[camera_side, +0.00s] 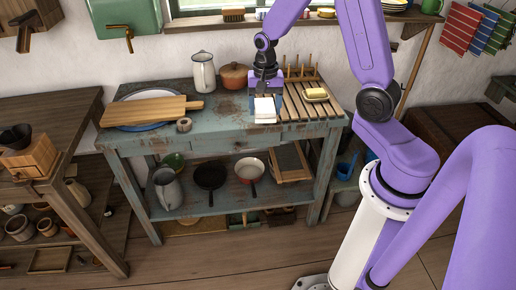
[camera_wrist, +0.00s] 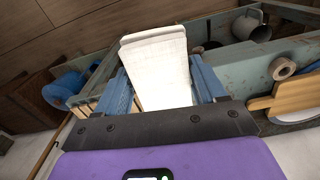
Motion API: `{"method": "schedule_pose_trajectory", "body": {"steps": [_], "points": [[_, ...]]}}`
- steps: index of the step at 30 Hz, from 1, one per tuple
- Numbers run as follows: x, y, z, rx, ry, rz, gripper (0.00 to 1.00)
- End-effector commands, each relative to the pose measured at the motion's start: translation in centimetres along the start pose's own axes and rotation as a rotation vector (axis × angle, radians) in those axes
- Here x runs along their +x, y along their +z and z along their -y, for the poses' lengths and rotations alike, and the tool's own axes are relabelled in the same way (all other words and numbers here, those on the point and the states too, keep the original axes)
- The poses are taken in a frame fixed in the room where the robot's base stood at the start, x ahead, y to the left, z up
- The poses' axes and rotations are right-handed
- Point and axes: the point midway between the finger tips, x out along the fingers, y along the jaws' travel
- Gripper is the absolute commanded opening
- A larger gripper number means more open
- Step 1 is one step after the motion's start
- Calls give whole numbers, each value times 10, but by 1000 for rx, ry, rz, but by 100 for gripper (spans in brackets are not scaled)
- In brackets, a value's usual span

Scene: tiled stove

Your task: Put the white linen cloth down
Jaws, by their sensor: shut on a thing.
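The white linen cloth (camera_side: 265,110) is a folded white block. My gripper (camera_side: 266,94) points down over the worn blue-green table (camera_side: 228,138) and is shut on it. In the wrist view the cloth (camera_wrist: 158,60) stands between the two blue fingers of my gripper (camera_wrist: 161,76). In the side view the cloth is near the table's front edge, just left of the wooden slatted rack (camera_side: 303,104). I cannot tell whether its lower edge touches the table.
A yellow butter-like block (camera_side: 316,93) sits on a dish on the rack. A red-brown pot (camera_side: 234,77) and a pale jug (camera_side: 203,71) stand behind. A cutting board (camera_side: 150,109) and a tape-like roll (camera_side: 184,125) lie left. Bare tabletop shows between roll and cloth.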

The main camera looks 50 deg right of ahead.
Motion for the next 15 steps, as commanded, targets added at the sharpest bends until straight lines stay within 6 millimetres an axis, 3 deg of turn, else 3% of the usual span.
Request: {"method": "schedule_pose_trajectory", "body": {"steps": [6,15], "points": [[2,46,18,-491,0,-1,39],[3,78,24,-859,-1,-1,39]]}}
